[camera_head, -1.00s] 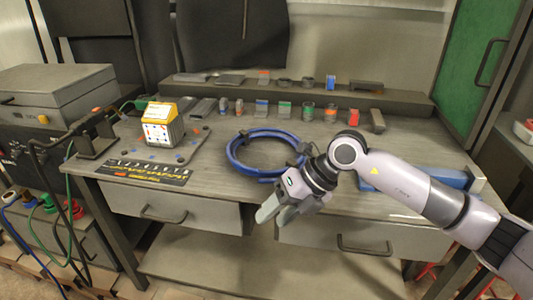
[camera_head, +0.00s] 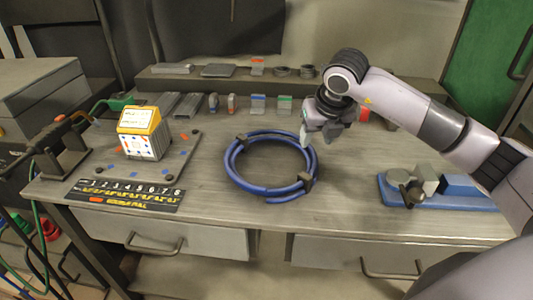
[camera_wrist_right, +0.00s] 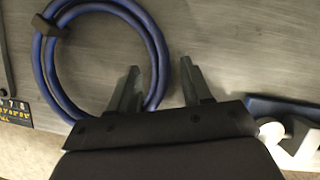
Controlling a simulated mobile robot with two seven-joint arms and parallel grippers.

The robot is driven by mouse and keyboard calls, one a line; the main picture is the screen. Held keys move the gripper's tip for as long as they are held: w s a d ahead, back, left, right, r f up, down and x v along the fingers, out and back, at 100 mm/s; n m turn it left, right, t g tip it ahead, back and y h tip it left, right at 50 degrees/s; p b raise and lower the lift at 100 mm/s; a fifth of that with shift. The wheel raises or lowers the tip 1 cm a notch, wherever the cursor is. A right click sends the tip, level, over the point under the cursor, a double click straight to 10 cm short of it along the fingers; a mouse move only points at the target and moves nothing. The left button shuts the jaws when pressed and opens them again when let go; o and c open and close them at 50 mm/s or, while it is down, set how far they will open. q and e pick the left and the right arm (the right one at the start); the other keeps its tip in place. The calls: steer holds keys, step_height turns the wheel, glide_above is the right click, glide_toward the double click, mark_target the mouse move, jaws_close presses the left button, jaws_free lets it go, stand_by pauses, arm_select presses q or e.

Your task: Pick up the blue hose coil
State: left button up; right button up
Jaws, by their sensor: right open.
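The blue hose coil (camera_head: 239,182) lies flat on the grey workbench, with dark clips around it. My right gripper (camera_head: 318,142) is above the bench by the coil's right far side. It is open and holds nothing. In the right wrist view the gripper (camera_wrist_right: 160,88) points down at the bench. Its left finger overlaps the edge of the coil (camera_wrist_right: 156,52), and its right finger is over bare bench top. How far the fingers are above the coil I cannot tell. My left gripper is not in view.
A blue-based fixture (camera_head: 425,200) sits at the bench's right. A white and yellow box (camera_head: 143,135) stands on a plate at the left, behind a numbered black strip (camera_head: 125,194). A raised shelf (camera_head: 225,82) with small parts runs along the back.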

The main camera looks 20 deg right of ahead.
mark_target(312, 147)
steer(key=shift+x, duration=0.9)
steer(key=shift+p+x, duration=0.55)
steer(key=shift+x, duration=1.7)
steer(key=shift+w+d+r, duration=0.1)
steer(key=shift+w, duration=0.05)
jaws_close()
steer(key=shift+r, duration=0.1)
